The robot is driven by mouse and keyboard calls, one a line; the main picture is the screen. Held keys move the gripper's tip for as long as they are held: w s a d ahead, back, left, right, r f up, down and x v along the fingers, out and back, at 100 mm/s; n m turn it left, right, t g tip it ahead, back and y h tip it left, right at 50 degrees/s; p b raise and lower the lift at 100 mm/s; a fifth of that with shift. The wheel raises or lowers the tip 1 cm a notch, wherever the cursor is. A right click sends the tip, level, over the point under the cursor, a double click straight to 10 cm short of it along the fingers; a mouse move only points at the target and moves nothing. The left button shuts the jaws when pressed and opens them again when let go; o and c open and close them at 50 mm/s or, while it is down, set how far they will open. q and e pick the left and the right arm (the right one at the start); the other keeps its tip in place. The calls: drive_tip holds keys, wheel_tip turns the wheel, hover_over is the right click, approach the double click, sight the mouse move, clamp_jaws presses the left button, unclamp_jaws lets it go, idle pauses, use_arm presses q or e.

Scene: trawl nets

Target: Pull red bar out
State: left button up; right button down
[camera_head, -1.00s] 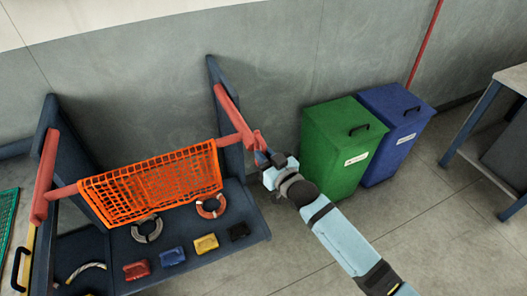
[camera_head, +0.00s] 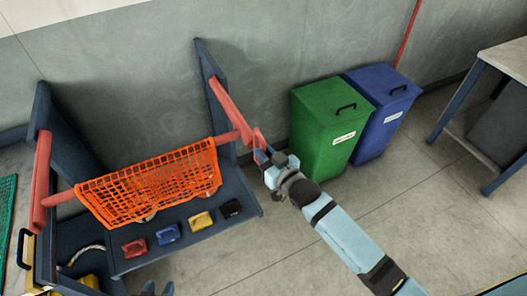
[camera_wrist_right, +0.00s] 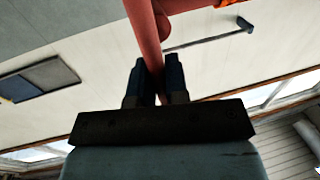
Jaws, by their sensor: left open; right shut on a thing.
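The red bar (camera_head: 232,136) runs across the dark blue rack, with an orange net (camera_head: 150,185) hanging over its middle. Its left end meets a red rail (camera_head: 42,180) on the rack's left side. My right gripper (camera_head: 265,157) is shut on the red part at the bar's right end, which shows between the fingers in the right wrist view (camera_wrist_right: 147,40). My left gripper (camera_head: 157,290) just enters at the bottom edge. Its fingertips stand apart with nothing seen between them, and most of it is cut off.
The rack's shelf (camera_head: 190,250) holds red, blue, yellow and black blocks below the net; ring shapes are mostly hidden behind it. Green (camera_head: 318,140) and blue (camera_head: 372,138) bins stand right of the rack. A table (camera_head: 505,60) is at far right. Floor at lower right is clear.

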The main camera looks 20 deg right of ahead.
drive_tip(key=c, duration=1.1)
unclamp_jaws()
drive_tip(key=shift+c, duration=0.2)
drive_tip(key=b+v, duration=0.2)
drive_tip(key=v, duration=1.2)
drive_tip(key=shift+w, duration=0.1)
drive_tip(key=s+f+m+g+h+p, duration=0.1)
drive_tip(key=s+f+g+h+p, duration=0.2)
drive_tip(key=s+f, duration=0.8)
wheel_tip(320, 180, down, 3)
drive_tip(key=g, duration=0.2)
drive_tip(key=shift+s+d+r+g+h, duration=0.15)
drive_tip(key=shift+d+r+g+h, duration=0.05)
drive_tip(key=shift+g+h, duration=0.1)
